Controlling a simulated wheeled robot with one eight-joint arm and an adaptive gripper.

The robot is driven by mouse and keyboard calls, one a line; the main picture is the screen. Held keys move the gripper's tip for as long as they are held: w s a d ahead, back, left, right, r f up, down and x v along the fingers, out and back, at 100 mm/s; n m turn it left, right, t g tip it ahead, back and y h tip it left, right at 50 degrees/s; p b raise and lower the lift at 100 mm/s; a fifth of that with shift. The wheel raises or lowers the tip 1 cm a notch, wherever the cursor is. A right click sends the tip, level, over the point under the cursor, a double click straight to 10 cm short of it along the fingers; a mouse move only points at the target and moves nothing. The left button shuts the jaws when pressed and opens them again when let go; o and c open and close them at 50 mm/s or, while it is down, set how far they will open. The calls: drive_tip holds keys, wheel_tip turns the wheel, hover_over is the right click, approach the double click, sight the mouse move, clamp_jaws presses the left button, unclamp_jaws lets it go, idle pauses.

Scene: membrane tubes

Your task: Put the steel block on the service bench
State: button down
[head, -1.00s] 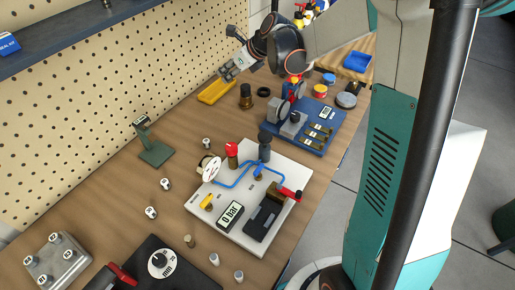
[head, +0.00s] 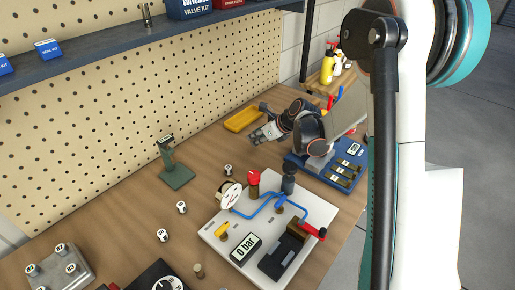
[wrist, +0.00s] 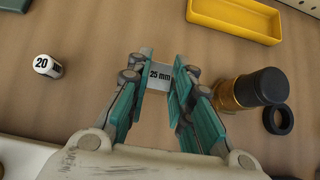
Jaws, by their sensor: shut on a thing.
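My gripper (wrist: 160,80) is shut on the steel block (wrist: 160,74), a small pale grey piece marked "25 mm". The block sits between the teal finger pads in the wrist view, over the brown bench top. I cannot tell whether it touches the surface. In the head view my gripper (head: 264,136) is over the far part of the wooden bench (head: 112,222), in front of the yellow tray (head: 244,119). The block is too small to make out there.
In the wrist view a brass fitting with a black cap (wrist: 258,87) and a black ring (wrist: 279,118) lie right of my fingers. A white cylinder marked "20" (wrist: 47,66) is at left. A green stand (head: 176,175) and a pale valve board (head: 225,242) are nearer.

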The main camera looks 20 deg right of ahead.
drive_tip(key=shift+f+b, duration=0.65)
drive_tip(key=shift+f, duration=1.4)
drive_tip(key=shift+f, duration=0.15)
drive_tip(key=c, duration=1.4)
unclamp_jaws()
drive_tip(key=shift+r, duration=0.25)
drive_tip(key=p+v, duration=0.3)
drive_tip(key=v, duration=0.9)
drive_tip(key=shift+f, duration=0.15)
